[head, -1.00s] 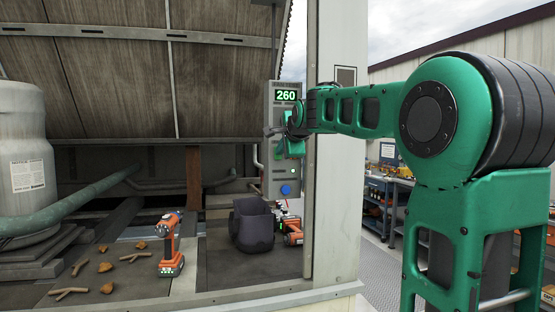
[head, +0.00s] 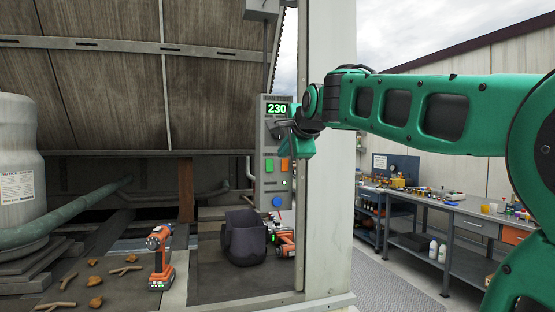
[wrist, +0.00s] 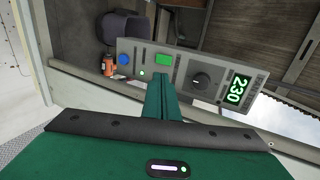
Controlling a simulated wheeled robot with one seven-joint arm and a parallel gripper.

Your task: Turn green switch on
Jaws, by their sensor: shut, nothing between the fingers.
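The green switch (head: 269,165) is a flat square on the grey control panel (head: 263,191), left of an orange square switch (head: 284,165). The green switch also shows in the wrist view (wrist: 165,59), just beyond my fingertips. My gripper (wrist: 160,80) is shut and empty. Its green fingers reach over the panel's lower edge in the wrist view and hide the orange switch there. In the head view my gripper (head: 299,149) is at the panel's right side, above the orange switch. I cannot tell whether it touches the panel.
A dark bin (head: 244,239) and an orange drill (head: 160,257) are below.

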